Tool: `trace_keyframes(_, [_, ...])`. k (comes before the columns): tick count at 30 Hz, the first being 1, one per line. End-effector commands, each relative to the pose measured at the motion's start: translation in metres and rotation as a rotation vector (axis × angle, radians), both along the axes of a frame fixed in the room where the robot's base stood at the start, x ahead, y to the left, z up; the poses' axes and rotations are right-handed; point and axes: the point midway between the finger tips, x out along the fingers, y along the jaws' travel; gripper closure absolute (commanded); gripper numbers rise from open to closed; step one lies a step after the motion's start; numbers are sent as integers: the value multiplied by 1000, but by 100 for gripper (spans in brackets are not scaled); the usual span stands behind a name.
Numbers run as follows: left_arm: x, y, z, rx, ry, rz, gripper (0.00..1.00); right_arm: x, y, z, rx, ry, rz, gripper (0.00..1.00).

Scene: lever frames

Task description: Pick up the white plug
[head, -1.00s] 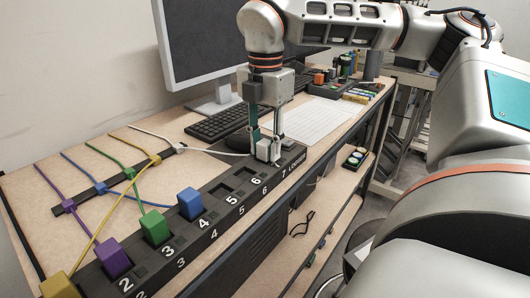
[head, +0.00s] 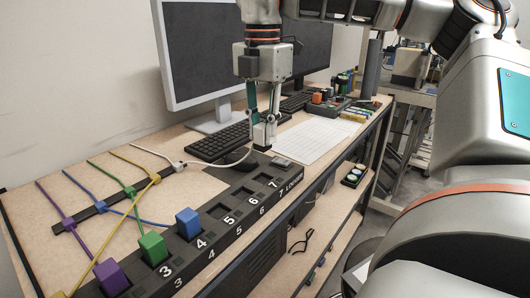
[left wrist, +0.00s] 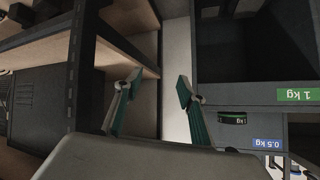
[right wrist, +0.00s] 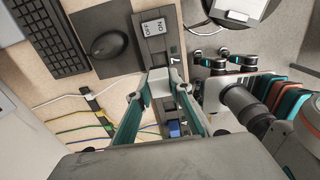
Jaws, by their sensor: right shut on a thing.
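The white plug (right wrist: 158,82) is between the fingertips of my right gripper (right wrist: 160,94) in the right wrist view. In the head view my right gripper (head: 264,122) points down and is shut on the plug, above the far end of the dark numbered strip (head: 204,256). The plug is mostly hidden there by the fingers. A white cable (head: 215,165) runs from the plug to the left. The socket by 7 (head: 266,181) shows empty. My left gripper (left wrist: 158,85) is open and empty in the left wrist view, beside dark shelving.
Blue (head: 188,222), green (head: 153,248) and purple (head: 111,277) plugs sit in the strip. A keyboard (head: 222,141) and monitor (head: 217,50) stand behind. A white sheet (head: 315,139) lies to the right. A switch (right wrist: 155,27) is on the strip's end.

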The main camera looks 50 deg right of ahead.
Motion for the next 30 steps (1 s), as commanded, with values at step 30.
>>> trace_keyframes(30, [3,4,30,-1,-13,9,60,-2,0,204,0,-5,2,100])
